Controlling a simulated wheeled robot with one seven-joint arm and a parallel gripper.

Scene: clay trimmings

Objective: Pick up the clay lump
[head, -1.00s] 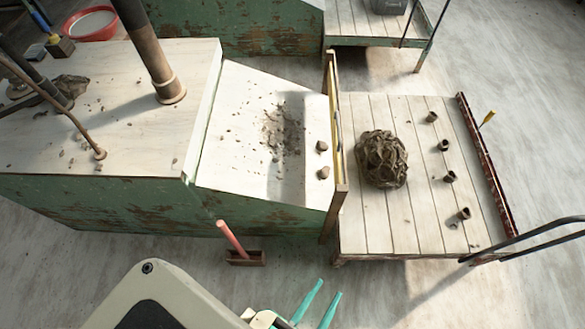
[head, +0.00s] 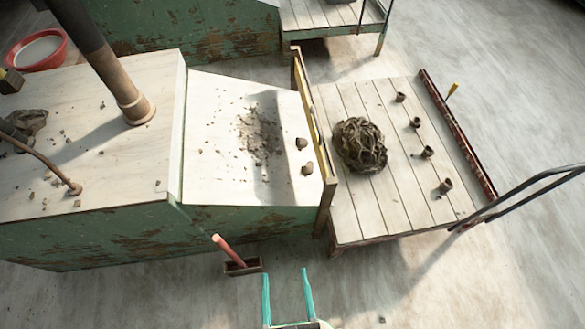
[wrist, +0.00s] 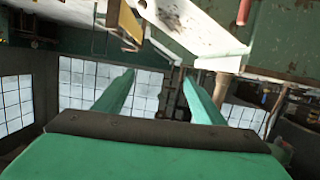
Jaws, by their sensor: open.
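A large, rough brown lump (head: 360,146) of tangled clay sits on the slatted cart top (head: 345,215). Two small brown clay pieces, one farther back (head: 302,143) and one nearer (head: 307,168), lie on the pale sloping board (head: 215,150) by its raised right edge. I cannot tell which of these is the clay lump meant. My gripper (head: 285,273) has teal fingers, spread apart and empty, over the floor in front of the board and cart. It is well short of all these pieces. The fingers also show apart in the wrist view (wrist: 157,74), with no clay between them.
Several small cups, one of them nearest (head: 445,186), stand along the cart's right side. A wooden upright edge (head: 326,190) divides board and cart. A pipe (head: 110,70) rises from the left bench. Dark cart handles (head: 530,185) stick out right.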

